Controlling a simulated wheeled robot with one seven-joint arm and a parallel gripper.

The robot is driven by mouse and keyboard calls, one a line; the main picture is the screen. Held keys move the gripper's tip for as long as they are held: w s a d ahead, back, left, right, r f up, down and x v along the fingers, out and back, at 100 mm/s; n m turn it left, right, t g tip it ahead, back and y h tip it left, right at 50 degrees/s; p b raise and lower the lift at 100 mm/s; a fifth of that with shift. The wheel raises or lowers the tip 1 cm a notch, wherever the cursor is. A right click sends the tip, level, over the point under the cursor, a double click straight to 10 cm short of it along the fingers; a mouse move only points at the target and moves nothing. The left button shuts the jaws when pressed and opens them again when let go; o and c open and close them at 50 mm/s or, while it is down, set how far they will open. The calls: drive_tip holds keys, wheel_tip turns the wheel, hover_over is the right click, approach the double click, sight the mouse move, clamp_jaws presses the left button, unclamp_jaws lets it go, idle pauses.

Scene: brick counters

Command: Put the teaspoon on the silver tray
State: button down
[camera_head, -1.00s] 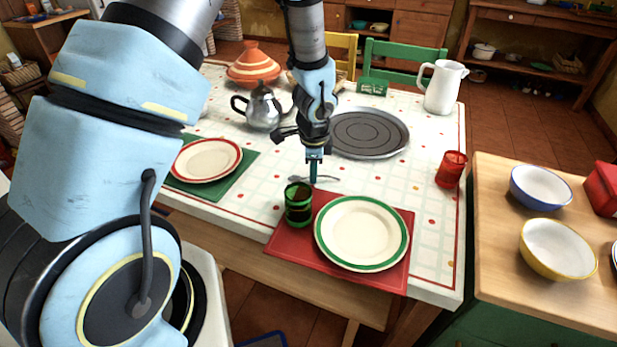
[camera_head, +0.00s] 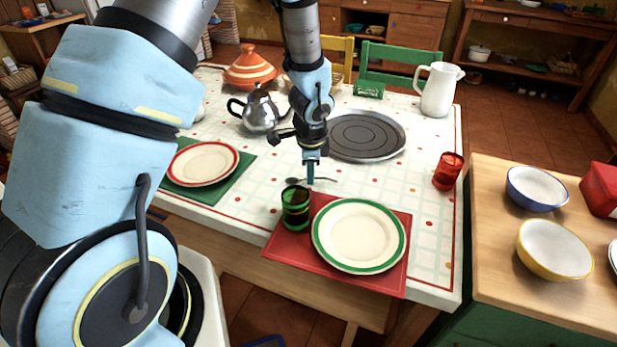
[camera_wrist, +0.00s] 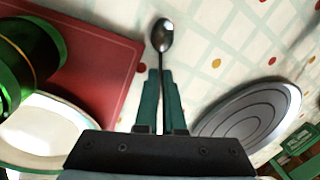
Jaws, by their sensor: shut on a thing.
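The teaspoon (camera_wrist: 162,38) is a small dark metal spoon. In the wrist view its handle runs down between the fingers of my gripper (camera_wrist: 162,90), which are shut on it, with the bowl end sticking out beyond the tips. In the head view the teaspoon (camera_head: 325,179) shows at the fingertips of my gripper (camera_head: 310,180), close to the tablecloth; I cannot tell whether it still touches the cloth. The silver tray (camera_head: 398,142) is a round grey disc with rings, behind and right of the gripper. It also shows in the wrist view (camera_wrist: 285,98), at right, empty.
A green glass (camera_head: 296,212) stands just in front of the gripper, beside a green-rimmed plate (camera_head: 358,236) on a red mat (camera_head: 290,245). A teapot (camera_head: 262,112) stands behind left, a white pitcher (camera_head: 438,90) right of the tray, and a red glass (camera_head: 448,171) at right.

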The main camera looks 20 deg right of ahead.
wheel_tip(320, 180, up, 9)
drive_tip(key=r+m+p, duration=0.1)
drive_tip(key=m+p, duration=0.1)
drive_tip(key=m, duration=0.2)
hover_over(353, 143)
drive_tip(key=shift+m+h, duration=0.3)
drive_tip(key=shift+h, duration=0.1)
drive_tip(key=f+p, duration=0.1)
drive_tip(key=f, duration=0.2)
drive_tip(key=f+p, duration=0.1)
drive_tip(key=f, duration=0.2)
drive_tip(key=f+p, duration=0.1)
drive_tip(key=f, duration=0.2)
drive_tip(key=shift+s+a+f, duration=0.2)
drive_tip(key=shift+a+f, duration=0.05)
drive_tip(key=shift+f, duration=0.1)
drive_tip(key=shift+f, duration=0.1)
drive_tip(key=c, duration=1)
unclamp_jaws()
drive_tip(key=b+v, duration=0.1)
drive_tip(key=v, duration=0.5)
drive_tip(key=b+v, duration=0.2)
drive_tip(key=v, duration=0.4)
drive_tip(key=shift+w, duration=0.2)
